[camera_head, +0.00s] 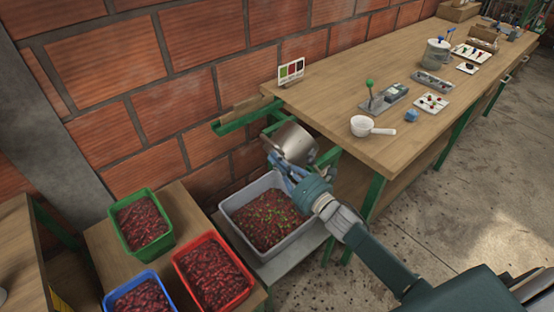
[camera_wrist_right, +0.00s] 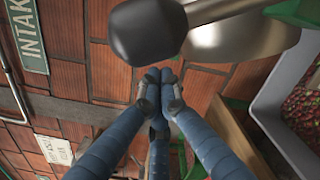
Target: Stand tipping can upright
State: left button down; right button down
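The metal tipping can (camera_head: 294,142) hangs tilted in a green frame at the near end of the long table, above a grey crate. Its silver body shows at the top of the right wrist view (camera_wrist_right: 240,38), beside a dark rounded knob (camera_wrist_right: 147,32). My right gripper (camera_head: 275,163) is beside the can's lower left side in the head view. In the wrist view its blue fingers (camera_wrist_right: 158,76) come together at the tips, with nothing visible between them. The knob appears just above the fingertips; whether they touch it I cannot tell. My left gripper is not in view.
The grey crate (camera_head: 232,203) holds red cherries with some green ones. Green (camera_head: 170,237), red (camera_head: 180,265) and blue crates (camera_head: 109,296) of cherries stand to the left. A white scoop (camera_head: 362,126) and small tools lie on the long table (camera_head: 330,105). The floor at right is clear.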

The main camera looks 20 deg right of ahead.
aim_at(287, 146)
jog(key=d+r+m+p, duration=0.1)
jog(key=m, duration=0.1)
jog(key=d+r+m+p, duration=0.1)
jog(key=m+p, duration=0.1)
jog(key=w+d+r+m+p, duration=0.1)
jog(key=r+m, duration=0.1)
jog(key=shift+d+r+m, duration=0.1)
jog(key=shift+d+m, duration=0.05)
jog(key=shift+m, duration=0.15)
jog(key=shift+f, duration=0.2)
